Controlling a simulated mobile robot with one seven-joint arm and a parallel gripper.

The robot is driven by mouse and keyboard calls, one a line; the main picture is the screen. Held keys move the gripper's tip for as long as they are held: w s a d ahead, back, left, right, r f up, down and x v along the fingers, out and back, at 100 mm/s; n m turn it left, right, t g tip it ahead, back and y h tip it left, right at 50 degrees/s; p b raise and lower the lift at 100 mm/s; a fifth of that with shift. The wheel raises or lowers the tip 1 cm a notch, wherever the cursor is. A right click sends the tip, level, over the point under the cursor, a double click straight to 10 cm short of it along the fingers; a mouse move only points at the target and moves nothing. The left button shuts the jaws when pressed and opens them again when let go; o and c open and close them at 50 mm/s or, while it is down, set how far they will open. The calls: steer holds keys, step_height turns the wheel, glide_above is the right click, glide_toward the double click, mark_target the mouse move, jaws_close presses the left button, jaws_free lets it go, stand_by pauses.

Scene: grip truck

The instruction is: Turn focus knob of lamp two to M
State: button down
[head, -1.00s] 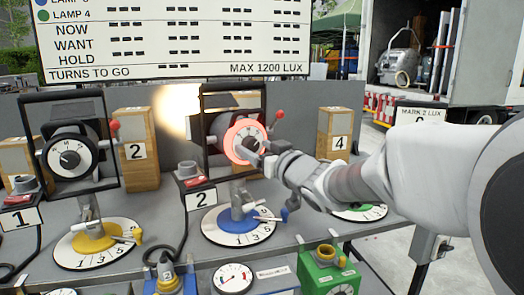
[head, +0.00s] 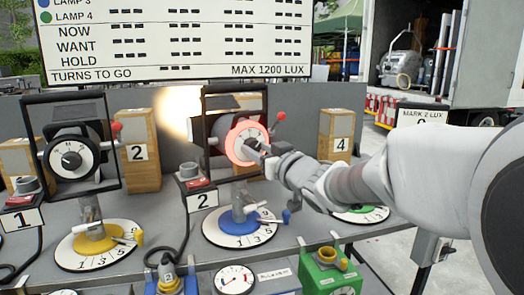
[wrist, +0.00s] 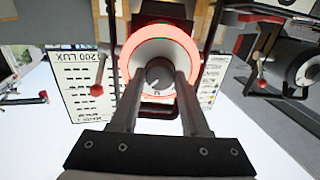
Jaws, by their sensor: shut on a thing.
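Lamp two (head: 212,128) stands in a black frame on a blue round base (head: 240,232), behind a card marked 2. Its focus knob has a white dial ringed in glowing red (head: 233,143); the ring also shows in the wrist view (wrist: 160,34). My gripper (head: 262,146) is at the front of this dial. In the wrist view my two fingers (wrist: 160,78) stand either side of the dark centre knob (wrist: 158,70), shut on it. A letter that looks like M shows just below the knob there. In the head view my fingers hide part of the dial.
Lamp one (head: 70,155) stands to the left on a yellow base (head: 95,240). A red-tipped lever (head: 278,117) sticks out right of lamp two's dial. A wooden block marked 4 (head: 340,135) stands near my forearm. A green box (head: 328,268) is at the front.

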steer(key=shift+n+b, duration=2.35)
steer(key=shift+n, duration=1.85)
steer(key=shift+c, duration=1.9)
jaws_free()
steer(key=p+v, duration=0.4)
steer(key=v, duration=1.3)
steer(key=shift+s, duration=0.15)
